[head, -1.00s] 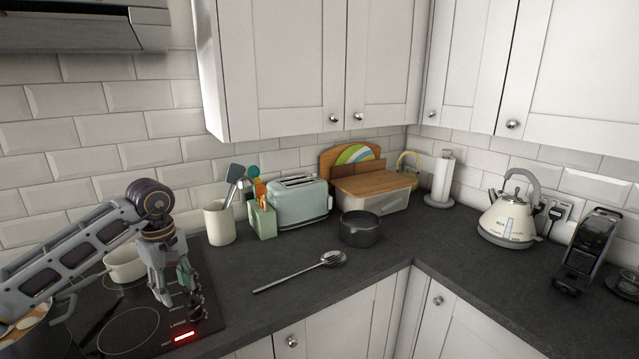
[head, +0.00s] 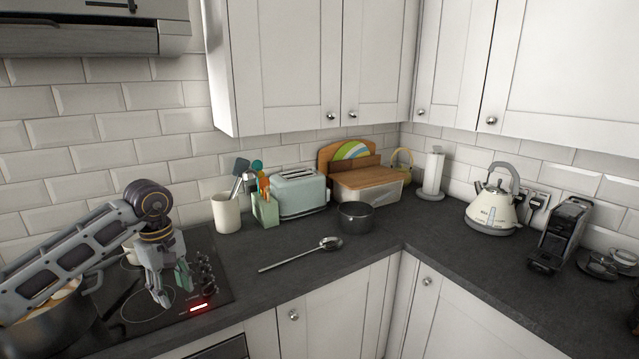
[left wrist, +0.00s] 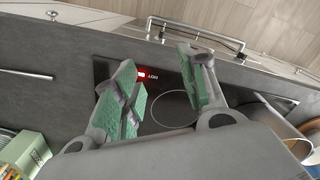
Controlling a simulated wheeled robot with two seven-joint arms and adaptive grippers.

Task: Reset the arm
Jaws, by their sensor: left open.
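My left arm reaches in from the left in the head view. My right gripper is in neither view.
A large pot (head: 50,325) stands on the hob below my left arm. A slotted spoon (head: 300,254) lies on the worktop beside a dark saucepan (head: 355,217). A utensil crock (head: 227,213), a toaster (head: 298,195) and a kettle (head: 492,212) stand along the wall.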

